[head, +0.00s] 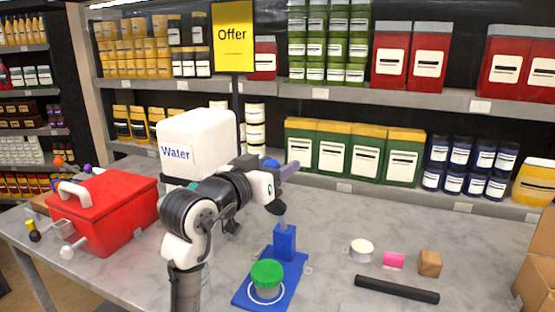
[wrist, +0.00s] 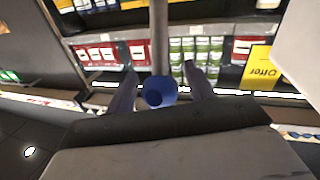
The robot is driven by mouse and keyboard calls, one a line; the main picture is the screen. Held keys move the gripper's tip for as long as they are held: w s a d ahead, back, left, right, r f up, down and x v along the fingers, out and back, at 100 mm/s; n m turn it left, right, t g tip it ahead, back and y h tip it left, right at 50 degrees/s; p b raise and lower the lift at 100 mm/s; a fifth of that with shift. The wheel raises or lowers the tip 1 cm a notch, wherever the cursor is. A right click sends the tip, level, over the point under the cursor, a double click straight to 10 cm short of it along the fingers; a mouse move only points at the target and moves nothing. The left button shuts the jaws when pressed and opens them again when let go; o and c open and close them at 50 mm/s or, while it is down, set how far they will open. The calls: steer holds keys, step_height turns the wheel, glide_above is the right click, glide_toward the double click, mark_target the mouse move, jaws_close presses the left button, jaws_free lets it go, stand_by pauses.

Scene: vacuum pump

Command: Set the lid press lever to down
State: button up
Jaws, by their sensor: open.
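The lid press (head: 284,243) has a blue base and post and stands on the table. A jar with a green lid (head: 267,273) sits on the front of its base. The grey lever (head: 282,218) rises steeply from the post, its middle hidden behind my gripper. A blue ball (head: 270,163) shows at the lever's top. My gripper (head: 283,189) is open at the upper lever. In the wrist view the blue ball (wrist: 160,91) lies between the two open fingers of my gripper (wrist: 163,84); I cannot tell whether they touch it.
A red toolbox (head: 112,207) stands at the left and a white water container (head: 199,143) behind my arm. A white round piece (head: 361,250), a pink block (head: 393,261), a wooden block (head: 429,263) and a black bar (head: 396,290) lie to the right. Stocked shelves line the back.

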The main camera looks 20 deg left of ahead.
steer(key=shift+w+d, duration=0.1)
steer(key=shift+w, duration=0.35)
